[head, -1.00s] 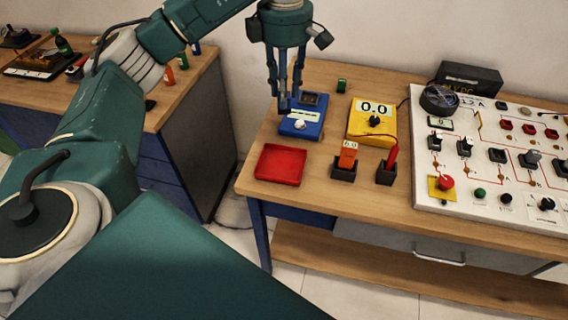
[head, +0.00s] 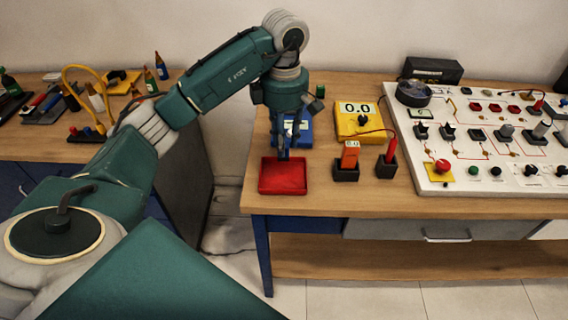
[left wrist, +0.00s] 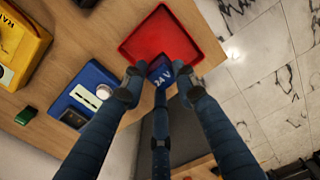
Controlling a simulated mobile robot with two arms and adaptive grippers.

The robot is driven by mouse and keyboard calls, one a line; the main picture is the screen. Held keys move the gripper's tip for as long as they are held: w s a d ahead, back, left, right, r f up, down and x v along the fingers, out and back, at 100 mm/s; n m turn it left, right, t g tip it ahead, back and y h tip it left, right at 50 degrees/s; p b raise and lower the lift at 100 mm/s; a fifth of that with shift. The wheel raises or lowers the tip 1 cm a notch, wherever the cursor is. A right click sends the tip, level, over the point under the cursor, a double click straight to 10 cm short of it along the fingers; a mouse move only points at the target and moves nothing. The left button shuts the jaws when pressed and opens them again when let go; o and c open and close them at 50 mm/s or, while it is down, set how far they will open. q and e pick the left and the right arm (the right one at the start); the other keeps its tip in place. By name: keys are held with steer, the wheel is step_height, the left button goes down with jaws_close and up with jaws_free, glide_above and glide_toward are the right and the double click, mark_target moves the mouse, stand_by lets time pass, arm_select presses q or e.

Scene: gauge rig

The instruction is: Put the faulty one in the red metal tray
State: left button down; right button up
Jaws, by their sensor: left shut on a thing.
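The red metal tray (head: 284,184) lies at the left front of the workbench; it also shows in the left wrist view (left wrist: 140,46). My left gripper (head: 284,152) is over the tray's back edge, pointing down. In the left wrist view its fingers (left wrist: 157,84) are shut on a small dark blue block (left wrist: 163,68) with white "24 V" lettering. The block overlaps the tray's near corner in that view; whether it touches the tray I cannot tell. Fingers mostly hide it in the head view. My right gripper is not in view.
A blue meter (head: 304,133) stands behind the tray, partly hidden by my gripper. A yellow meter (head: 358,123) reads 0.0. Right of the tray are an orange piece (head: 350,153) and a red probe (head: 391,150) in black holders. A white switch panel (head: 455,150) fills the right side.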

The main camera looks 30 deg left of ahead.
arm_select(q)
step_height(320, 180, down, 4)
steer(key=shift+s+f+p, duration=0.1)
steer(key=shift+p, duration=0.25)
step_height(320, 180, down, 3)
steer(key=shift+f+p, duration=0.1)
steer(key=shift+p, duration=0.3)
steer(key=shift+f, duration=0.3)
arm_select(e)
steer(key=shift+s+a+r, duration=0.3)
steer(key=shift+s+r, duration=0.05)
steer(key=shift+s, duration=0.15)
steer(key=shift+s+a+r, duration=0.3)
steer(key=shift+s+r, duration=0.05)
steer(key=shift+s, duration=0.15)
arm_select(q)
steer(key=c, duration=1.8)
jaws_free()
steer(key=shift+f, duration=0.1)
steer(key=o, duration=0.5)
steer(key=shift+c, duration=0.2)
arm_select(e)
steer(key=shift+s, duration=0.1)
